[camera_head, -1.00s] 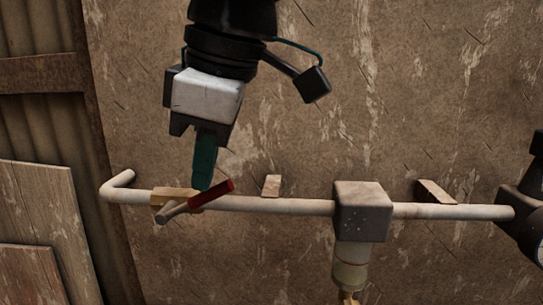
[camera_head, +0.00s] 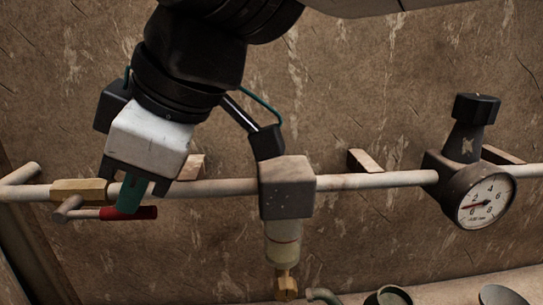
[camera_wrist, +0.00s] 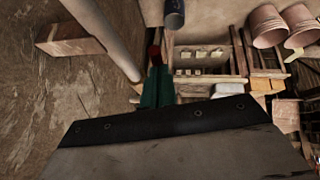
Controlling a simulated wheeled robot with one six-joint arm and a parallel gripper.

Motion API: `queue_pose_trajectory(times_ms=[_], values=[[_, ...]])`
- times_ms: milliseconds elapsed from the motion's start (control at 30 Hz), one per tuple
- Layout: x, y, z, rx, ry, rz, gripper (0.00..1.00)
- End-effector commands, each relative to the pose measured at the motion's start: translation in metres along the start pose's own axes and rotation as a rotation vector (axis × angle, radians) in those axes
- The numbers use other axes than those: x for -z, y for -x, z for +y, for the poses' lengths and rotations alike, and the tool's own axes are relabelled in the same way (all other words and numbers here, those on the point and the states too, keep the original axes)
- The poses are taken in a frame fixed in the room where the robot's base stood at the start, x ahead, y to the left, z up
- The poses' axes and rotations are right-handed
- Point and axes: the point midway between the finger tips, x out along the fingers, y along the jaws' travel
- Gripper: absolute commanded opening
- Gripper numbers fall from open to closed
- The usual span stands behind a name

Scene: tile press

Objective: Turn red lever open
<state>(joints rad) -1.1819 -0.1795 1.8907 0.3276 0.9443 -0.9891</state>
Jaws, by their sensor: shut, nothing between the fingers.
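The red lever (camera_head: 129,213) is on a brass valve body (camera_head: 79,191) at the left of a pale pipe. Its grey arm and red grip lie nearly parallel to the pipe, just below it in the head view. My gripper (camera_head: 130,205) has its green fingers shut with nothing between them. The fingertips overlap the red grip from above; whether they touch it I cannot tell. In the wrist view the red grip (camera_wrist: 153,51) shows just beyond the fingertips (camera_wrist: 156,68).
A grey block (camera_head: 287,188) with a clear cup hangs mid-pipe. A pressure gauge (camera_head: 485,201) with a black knob is at the right. Wooden brackets (camera_head: 364,161) stand behind the pipe against the brown wall. Round containers (camera_head: 388,296) are at the bottom right.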

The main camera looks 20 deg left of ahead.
Motion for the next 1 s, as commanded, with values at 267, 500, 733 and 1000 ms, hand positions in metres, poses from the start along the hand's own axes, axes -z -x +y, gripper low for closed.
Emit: queue_pose_trajectory(times_ms=[267,500,733,1000], values=[[-0.005,-0.004,-0.001,0.001,-0.001,-0.003,0.0],[-0.007,-0.005,-0.001,0.003,-0.002,-0.006,0.0],[-0.007,-0.004,-0.001,0.004,-0.002,-0.008,0.0],[0.012,0.036,0.003,-0.008,-0.005,0.0,0.0]])
